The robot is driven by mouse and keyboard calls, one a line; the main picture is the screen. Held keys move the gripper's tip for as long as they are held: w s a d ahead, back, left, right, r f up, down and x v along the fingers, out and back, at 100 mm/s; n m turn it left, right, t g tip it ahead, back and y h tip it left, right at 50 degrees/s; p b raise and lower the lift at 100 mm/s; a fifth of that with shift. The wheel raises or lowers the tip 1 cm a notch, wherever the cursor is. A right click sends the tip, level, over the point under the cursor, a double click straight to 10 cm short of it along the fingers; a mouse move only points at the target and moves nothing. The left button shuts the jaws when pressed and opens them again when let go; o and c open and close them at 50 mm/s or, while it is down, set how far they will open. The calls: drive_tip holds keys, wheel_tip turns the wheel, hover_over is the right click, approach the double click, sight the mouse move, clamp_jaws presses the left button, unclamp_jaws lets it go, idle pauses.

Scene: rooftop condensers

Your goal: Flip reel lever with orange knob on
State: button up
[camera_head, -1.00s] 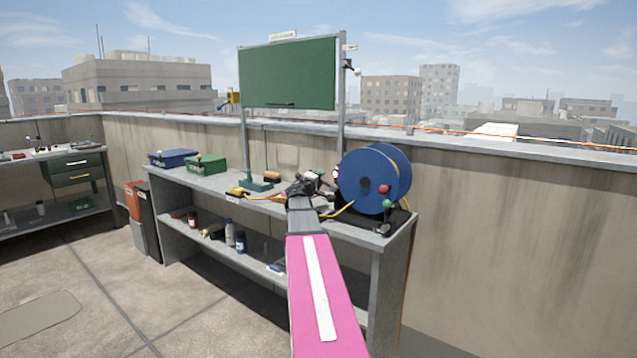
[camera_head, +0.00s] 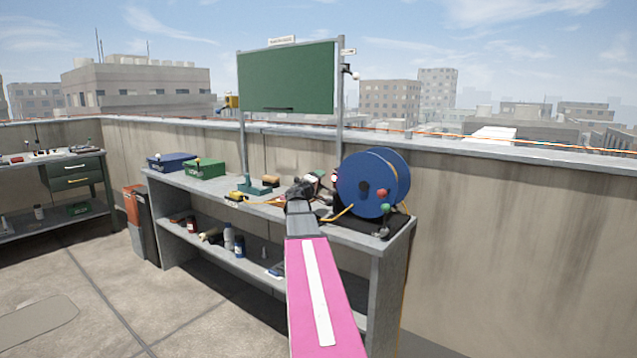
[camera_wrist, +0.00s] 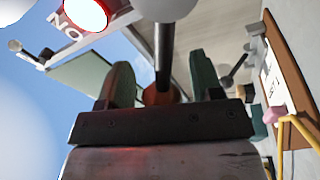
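In the wrist view, an orange-brown knob (camera_wrist: 160,95) on a dark lever rod (camera_wrist: 163,55) sits between the two green fingers of my gripper (camera_wrist: 163,82). Gaps show on both sides of the knob, so the gripper looks open around it. The knob's lower part is hidden by the gripper body. In the head view, my gripper (camera_head: 318,180) is over the bench, just left of the blue reel (camera_head: 365,170). The lever at the gripper is too small to make out there. A red knob (camera_head: 383,193) and a green knob (camera_head: 385,208) show in front of the reel.
The bench (camera_head: 215,187) also bears a blue box (camera_head: 172,161), a green box (camera_head: 206,168) and a cable. A green board (camera_head: 287,76) stands behind. Open floor lies left.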

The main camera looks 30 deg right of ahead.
drive_tip(key=shift+a, duration=0.1)
drive_tip(key=v, duration=1)
drive_tip(key=shift+s+a, duration=0.15)
drive_tip(key=shift+a, duration=0.15)
